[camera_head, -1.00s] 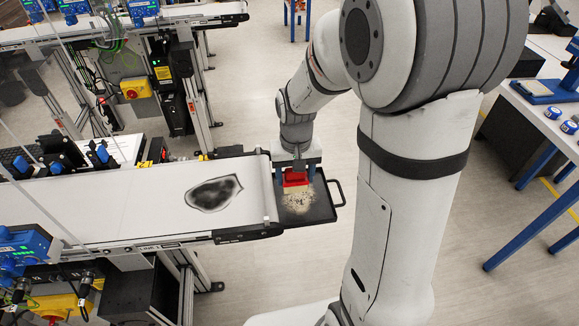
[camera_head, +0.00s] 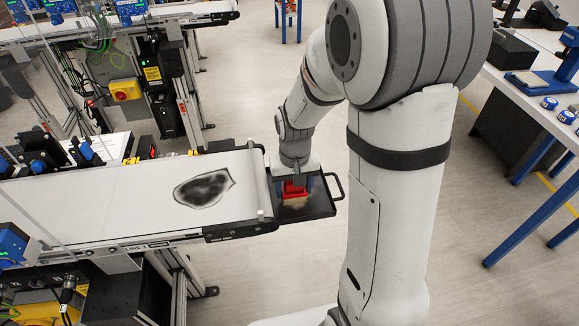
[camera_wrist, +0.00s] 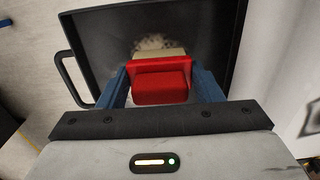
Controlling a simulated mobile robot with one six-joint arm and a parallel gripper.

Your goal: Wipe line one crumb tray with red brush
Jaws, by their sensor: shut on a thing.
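The red brush (camera_head: 294,188) is held in my gripper (camera_head: 294,185), whose blue fingers are shut on its sides. The wrist view also shows the red brush (camera_wrist: 160,82) between the fingers of my gripper (camera_wrist: 160,85), with pale bristles at its far edge. The brush is over the dark crumb tray (camera_head: 322,205) at the end of the line one conveyor. In the wrist view the crumb tray (camera_wrist: 100,40) shows a small patch of pale crumbs (camera_wrist: 152,43) just beyond the bristles. Whether the bristles touch the tray is hard to tell.
The line one belt (camera_head: 110,195) carries a dark smudged patch (camera_head: 204,188). The tray's handle (camera_head: 338,186) sticks out to the right. Another conveyor (camera_head: 190,18) stands behind. A blue-legged table (camera_head: 545,212) is at the right, with clear floor between.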

